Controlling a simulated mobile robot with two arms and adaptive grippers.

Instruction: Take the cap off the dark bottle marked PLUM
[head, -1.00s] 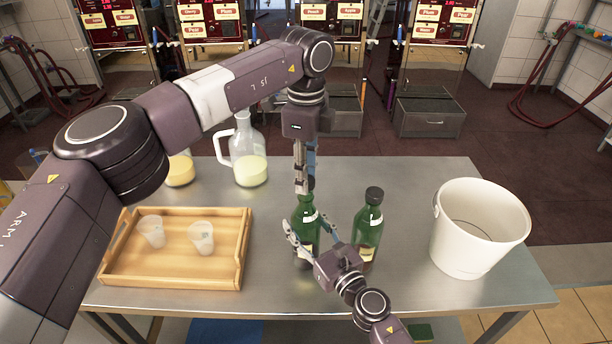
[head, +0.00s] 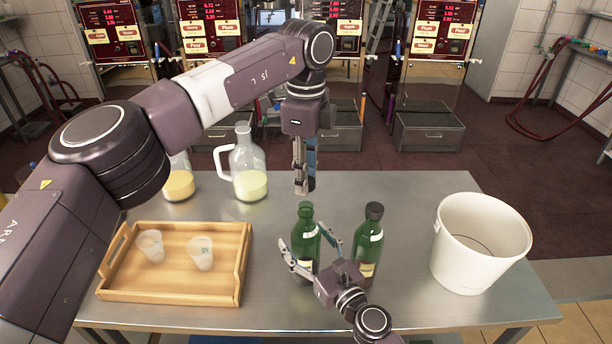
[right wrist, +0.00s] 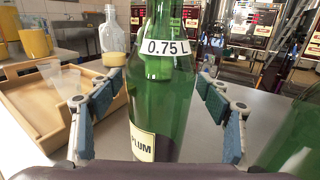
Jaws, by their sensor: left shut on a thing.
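The green PLUM bottle (head: 305,240) stands upright on the table; its label (right wrist: 146,146) reads PLUM in the right wrist view. Its neck top looks bare and green. My left gripper (head: 304,188) is shut just above the bottle mouth, apart from it. The dark cap between its fingertips is mostly hidden by them. My right gripper (head: 309,245) is open around the bottle's body. In the right wrist view its finger pads (right wrist: 160,108) stand on both sides of the glass with gaps.
A second green bottle (head: 369,246) with a black cap stands close on the right. A white bucket (head: 466,262) is at the right. A wooden tray (head: 170,292) with two cups is at the left. Jugs (head: 249,182) with yellow liquid stand behind it.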

